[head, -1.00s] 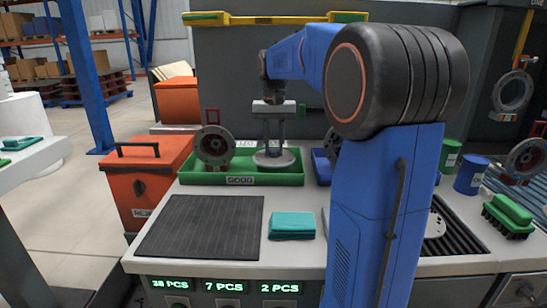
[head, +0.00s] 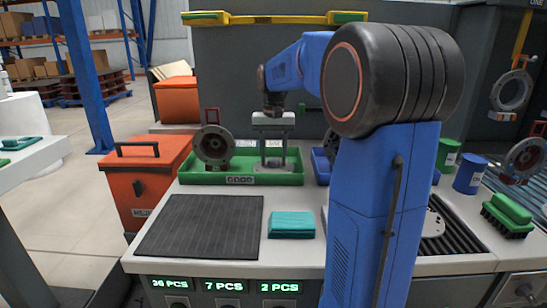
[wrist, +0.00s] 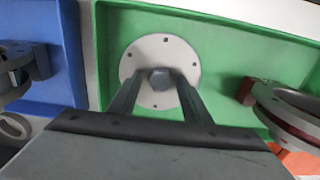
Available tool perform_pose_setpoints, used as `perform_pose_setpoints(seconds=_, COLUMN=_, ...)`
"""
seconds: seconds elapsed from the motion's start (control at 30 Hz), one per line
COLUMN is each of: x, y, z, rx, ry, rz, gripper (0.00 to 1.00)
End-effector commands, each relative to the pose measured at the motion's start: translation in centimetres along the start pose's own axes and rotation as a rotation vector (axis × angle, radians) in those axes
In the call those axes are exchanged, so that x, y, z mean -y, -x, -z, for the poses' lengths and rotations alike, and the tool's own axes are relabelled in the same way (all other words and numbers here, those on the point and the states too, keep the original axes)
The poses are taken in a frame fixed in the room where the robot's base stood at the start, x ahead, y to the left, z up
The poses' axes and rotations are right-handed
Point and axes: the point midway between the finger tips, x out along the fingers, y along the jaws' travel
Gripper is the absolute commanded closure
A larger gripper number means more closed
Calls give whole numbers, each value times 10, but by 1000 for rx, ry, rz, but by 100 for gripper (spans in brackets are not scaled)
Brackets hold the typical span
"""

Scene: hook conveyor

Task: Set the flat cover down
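The flat cover (wrist: 160,48) is a pale round disc with small holes and a dark hex boss in its middle. It lies level low in the green tray marked GOOD (wrist: 110,30), seeming to rest on its floor. It also shows in the head view (head: 273,168), low in that tray (head: 239,180). My gripper (head: 273,160) points straight down over it. In the wrist view the fingers of my gripper (wrist: 160,76) flank the boss closely, seemingly shut on it. The underside of the cover is hidden.
A round flanged part (head: 214,146) stands at the tray's left. A blue tray (head: 320,165) adjoins its right side. An orange bin (head: 143,183) stands left of the table.

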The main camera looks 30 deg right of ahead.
Motion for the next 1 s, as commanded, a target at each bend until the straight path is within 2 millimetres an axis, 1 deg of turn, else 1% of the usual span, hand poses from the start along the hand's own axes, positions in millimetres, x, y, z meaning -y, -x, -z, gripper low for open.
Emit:
perform_pose_setpoints(seconds=0.13, x=0, y=3, z=0, rx=-1, ry=0, rz=0, gripper=56)
perform_pose_setpoints(seconds=0.27, x=0, y=16, z=0, rx=-2, ry=0, rz=1, gripper=56)
perform_pose_setpoints(seconds=0.37, x=0, y=33, z=1, rx=-3, ry=0, rz=1, gripper=56)
perform_pose_setpoints(seconds=0.6, x=0, y=80, z=1, rx=-3, ry=0, rz=1, gripper=56)
perform_pose_setpoints(seconds=0.7, x=0, y=96, z=1, rx=-3, ry=0, rz=1, gripper=56)
perform_pose_setpoints(seconds=0.8, x=0, y=109, z=0, rx=-2, ry=0, rz=0, gripper=56)
perform_pose_setpoints(seconds=0.9, x=0, y=117, z=0, rx=-1, ry=0, rz=0, gripper=56)
perform_pose_setpoints(seconds=1.0, x=0, y=121, z=0, rx=0, ry=0, rz=0, gripper=56)
